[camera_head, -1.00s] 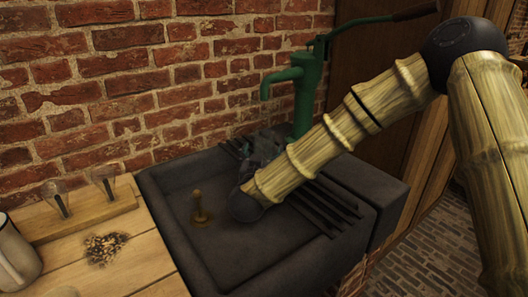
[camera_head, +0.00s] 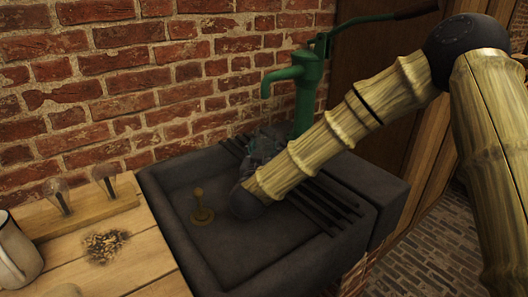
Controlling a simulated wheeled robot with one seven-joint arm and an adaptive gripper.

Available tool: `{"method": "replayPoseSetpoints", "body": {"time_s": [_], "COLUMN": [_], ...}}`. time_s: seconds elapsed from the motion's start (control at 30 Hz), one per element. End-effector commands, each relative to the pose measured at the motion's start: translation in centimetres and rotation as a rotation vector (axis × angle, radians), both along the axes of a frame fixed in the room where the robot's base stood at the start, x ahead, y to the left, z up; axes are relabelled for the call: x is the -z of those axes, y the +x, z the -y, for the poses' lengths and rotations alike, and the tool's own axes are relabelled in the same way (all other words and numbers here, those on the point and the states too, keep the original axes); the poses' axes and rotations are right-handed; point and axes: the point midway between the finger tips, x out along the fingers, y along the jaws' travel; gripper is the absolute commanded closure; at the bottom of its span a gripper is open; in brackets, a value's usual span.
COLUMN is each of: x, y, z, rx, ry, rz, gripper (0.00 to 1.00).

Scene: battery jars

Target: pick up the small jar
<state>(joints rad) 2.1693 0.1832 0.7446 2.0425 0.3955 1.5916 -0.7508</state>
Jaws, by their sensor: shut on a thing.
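My gripper (camera_head: 262,148) is at the back of the dark stone sink, mostly hidden behind the end of my bamboo-like arm. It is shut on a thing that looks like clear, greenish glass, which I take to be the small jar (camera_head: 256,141). Only bits of the glass show, so its full shape and whether it is lifted off the sink cannot be told.
The dark sink (camera_head: 170,215) has slats at its right and a brass plug (camera_head: 201,208) in its basin. A green pump (camera_head: 307,95) stands behind. The wooden counter (camera_head: 145,250) holds two glass bulbs (camera_head: 106,182), a grey mug (camera_head: 15,255) and a pile of bits (camera_head: 106,245).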

Motion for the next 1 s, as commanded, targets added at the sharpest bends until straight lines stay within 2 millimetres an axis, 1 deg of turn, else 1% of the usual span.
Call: {"method": "replayPoseSetpoints", "body": {"time_s": [0.27,0.5,0.57,1.0], "x": [-1.4,-3.6,-3.4,-3.9], "y": [0.0,0.0,-0.7,-5.1], "z": [0.0,0.0,0.2,1.9], "rx": [0.0,0.0,-0.001,-0.001], "ry": [0.0,-0.001,-0.002,0.0], "rz": [0.003,0.004,0.0,0.002], "gripper": [0.77,0.77,0.77,0.77]}}
